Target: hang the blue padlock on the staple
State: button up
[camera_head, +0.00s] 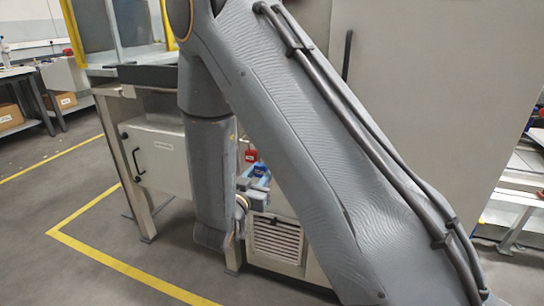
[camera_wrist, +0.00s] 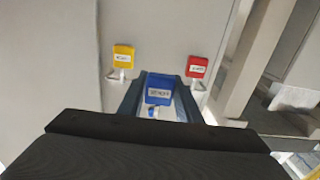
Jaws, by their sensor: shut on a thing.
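The blue padlock (camera_wrist: 159,88) sits between the two fingers of my gripper (camera_wrist: 161,97) in the wrist view, with its label facing the camera. My gripper is shut on it. In the head view the blue padlock (camera_head: 260,169) shows small beside my arm, with my gripper (camera_head: 252,182) partly hidden by my own links. I cannot make out the staple for certain in either view. Pale metal parts show below the neighbouring padlocks in the wrist view, and the blue padlock's shackle is not clear.
A yellow padlock (camera_wrist: 123,56) is at the left and a red padlock (camera_wrist: 196,67) at the right, both against a grey panel (camera_wrist: 160,30). The red padlock also shows in the head view (camera_head: 251,155). A grey cabinet (camera_head: 160,150) and a vented box (camera_head: 277,240) stand close by.

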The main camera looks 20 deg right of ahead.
aim_at(260, 173)
jog(key=shift+p+v, duration=0.6)
jog(key=shift+v, duration=1.3)
jog(key=shift+w+d, duration=0.1)
